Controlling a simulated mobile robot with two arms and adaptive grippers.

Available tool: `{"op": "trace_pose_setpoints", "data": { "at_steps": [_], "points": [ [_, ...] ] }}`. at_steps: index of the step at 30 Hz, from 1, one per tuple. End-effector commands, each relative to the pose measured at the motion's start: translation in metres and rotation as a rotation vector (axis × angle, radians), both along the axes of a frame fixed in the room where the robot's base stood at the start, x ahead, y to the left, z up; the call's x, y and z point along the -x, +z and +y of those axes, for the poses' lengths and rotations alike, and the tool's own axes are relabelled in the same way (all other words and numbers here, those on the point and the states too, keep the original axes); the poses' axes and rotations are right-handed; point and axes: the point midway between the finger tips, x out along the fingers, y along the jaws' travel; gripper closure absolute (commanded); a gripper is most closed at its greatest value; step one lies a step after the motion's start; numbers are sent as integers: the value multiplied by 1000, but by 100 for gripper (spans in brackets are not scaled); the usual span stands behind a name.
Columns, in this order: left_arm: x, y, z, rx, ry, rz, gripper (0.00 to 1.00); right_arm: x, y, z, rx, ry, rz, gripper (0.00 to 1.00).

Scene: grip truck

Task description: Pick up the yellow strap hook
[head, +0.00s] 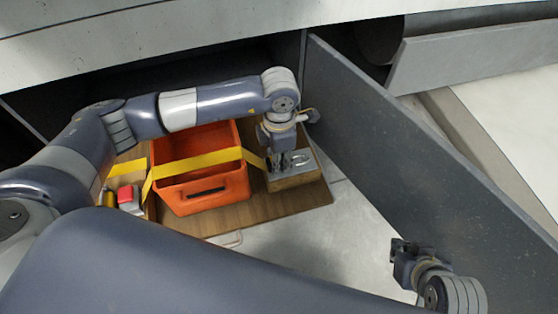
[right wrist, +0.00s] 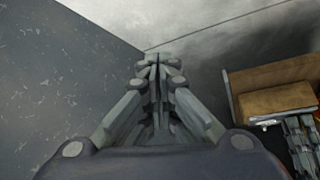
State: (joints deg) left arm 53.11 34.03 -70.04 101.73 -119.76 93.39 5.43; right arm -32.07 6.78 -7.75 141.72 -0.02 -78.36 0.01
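The yellow strap (head: 200,162) runs over an orange crate (head: 205,195). Its right end reaches a wooden block (head: 292,180), where my left gripper (head: 276,168) points down. The strap hook cannot be made out apart from the gripper fingers, and whether they are shut on it is unclear. A grey metal loop (head: 299,160) lies on the block just right of these fingers. My right gripper (head: 397,262) is at the lower right, away from the strap. In the right wrist view its fingers (right wrist: 158,65) are together with nothing between them.
The crate and block stand on a wooden board (head: 262,208). A red and grey piece (head: 127,197) lies left of the crate. A dark grey panel (head: 400,135) slants along the right side. Pale floor (head: 300,240) is free between board and right gripper.

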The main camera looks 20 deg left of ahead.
Motion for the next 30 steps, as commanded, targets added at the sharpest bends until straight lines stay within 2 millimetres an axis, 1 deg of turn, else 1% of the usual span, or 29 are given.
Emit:
{"op": "trace_pose_setpoints", "data": {
  "at_steps": [8,11,14,20,21,23,26,30],
  "points": [
    [0,3,0,0,0,-1,100,1,0,0,2,-1,6,100],
    [0,8,0,0,0,-1,100,6,-1,-2,6,-1,30,100],
    [-1,16,0,0,0,-2,100,21,-6,-6,18,-7,92,100],
    [0,40,0,0,-2,-2,100,50,-11,-14,43,-17,216,100],
    [12,38,-5,0,-6,2,100,50,-11,-14,43,-17,217,100],
    [24,39,-11,1,-7,2,100,52,-9,-15,45,-17,224,100],
    [48,42,-22,2,-9,1,100,52,-6,-15,45,-18,225,100],
    [84,45,-40,3,-8,1,100,52,-3,-15,45,-17,224,100]
  ]
}}
